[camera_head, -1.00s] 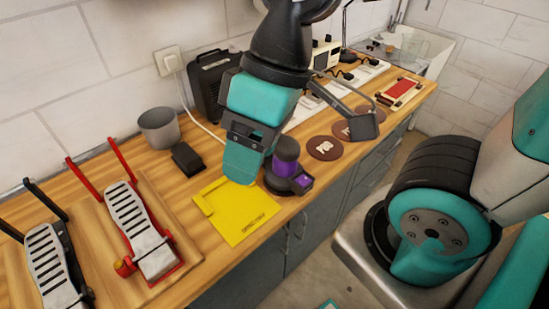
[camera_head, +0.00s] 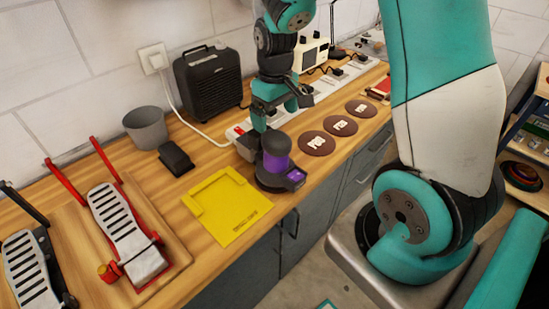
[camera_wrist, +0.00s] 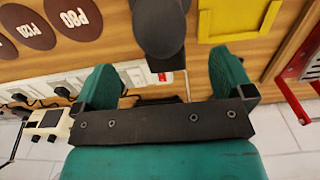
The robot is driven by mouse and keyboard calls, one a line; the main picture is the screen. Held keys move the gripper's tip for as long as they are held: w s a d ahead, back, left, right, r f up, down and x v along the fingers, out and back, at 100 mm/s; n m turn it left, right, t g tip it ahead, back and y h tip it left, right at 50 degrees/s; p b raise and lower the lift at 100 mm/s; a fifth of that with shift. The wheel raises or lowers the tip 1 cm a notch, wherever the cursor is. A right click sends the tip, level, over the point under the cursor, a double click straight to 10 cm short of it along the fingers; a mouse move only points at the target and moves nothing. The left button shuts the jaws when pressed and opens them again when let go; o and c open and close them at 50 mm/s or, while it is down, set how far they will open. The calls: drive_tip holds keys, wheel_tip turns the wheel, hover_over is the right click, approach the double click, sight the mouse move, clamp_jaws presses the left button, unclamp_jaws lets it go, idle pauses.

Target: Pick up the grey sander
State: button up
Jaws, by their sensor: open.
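A dark grey body, which I take to be the grey sander, shows in the wrist view (camera_wrist: 158,35), with a rounded top and no purple on it. In the head view only a grey part (camera_head: 247,151) shows, behind and left of a sander with a purple band (camera_head: 276,162); the rest is hidden. My gripper (camera_head: 273,110) is above and behind these two on the bench. In the wrist view my gripper (camera_wrist: 165,76) has its two teal fingers wide apart, with the grey body ahead in the gap. I see no contact.
Sanding discs (camera_head: 317,143) lie to the right and a yellow tray (camera_head: 228,205) to the left. A power strip (camera_head: 340,75) runs behind.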

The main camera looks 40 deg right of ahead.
sight(274, 133)
drive_tip(key=shift+w+f+p, duration=0.2)
drive_tip(key=shift+f+p, duration=1.15)
drive_tip(key=shift+f, duration=2.85)
drive_tip(key=c, duration=1.1)
drive_tip(key=shift+w+r, duration=0.1)
drive_tip(key=shift+r, duration=0.05)
